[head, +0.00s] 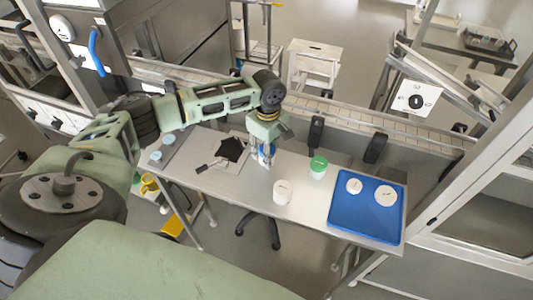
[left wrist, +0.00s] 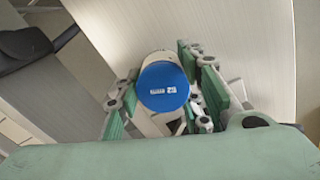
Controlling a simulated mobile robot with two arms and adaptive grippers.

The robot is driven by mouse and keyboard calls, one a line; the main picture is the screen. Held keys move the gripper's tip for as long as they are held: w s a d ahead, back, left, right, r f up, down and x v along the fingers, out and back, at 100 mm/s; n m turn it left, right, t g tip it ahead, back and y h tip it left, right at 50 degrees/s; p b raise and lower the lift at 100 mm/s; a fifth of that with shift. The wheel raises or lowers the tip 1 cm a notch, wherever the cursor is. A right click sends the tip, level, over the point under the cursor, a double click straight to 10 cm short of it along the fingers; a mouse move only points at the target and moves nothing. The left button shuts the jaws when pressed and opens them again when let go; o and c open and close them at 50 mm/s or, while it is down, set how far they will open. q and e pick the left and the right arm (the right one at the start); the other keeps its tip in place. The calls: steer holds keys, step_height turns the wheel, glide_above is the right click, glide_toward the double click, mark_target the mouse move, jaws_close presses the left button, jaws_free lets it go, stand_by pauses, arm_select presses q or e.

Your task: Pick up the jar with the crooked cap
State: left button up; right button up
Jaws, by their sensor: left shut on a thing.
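My left gripper (head: 265,158) points down over the steel table (head: 230,193) and is shut on a jar with a blue cap (head: 265,150). In the left wrist view the round blue cap (left wrist: 163,87) sits between the green finger pads of the gripper (left wrist: 160,105), with a small white label on top. Some white jar body shows at the cap's edge; I cannot tell whether the cap is crooked or whether the jar is off the table. A jar with a green cap (head: 318,166) and a white-capped jar (head: 283,191) stand to the right. My right gripper is not in view.
A blue tray (head: 348,220) at the table's right end holds two white round items. A dark tool (head: 212,164) and a black patch (head: 231,149) lie left of the gripper. A conveyor (head: 350,114) runs behind the table.

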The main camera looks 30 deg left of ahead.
arm_select(q)
steer(key=c, duration=0.4)
steer(key=shift+r, duration=0.15)
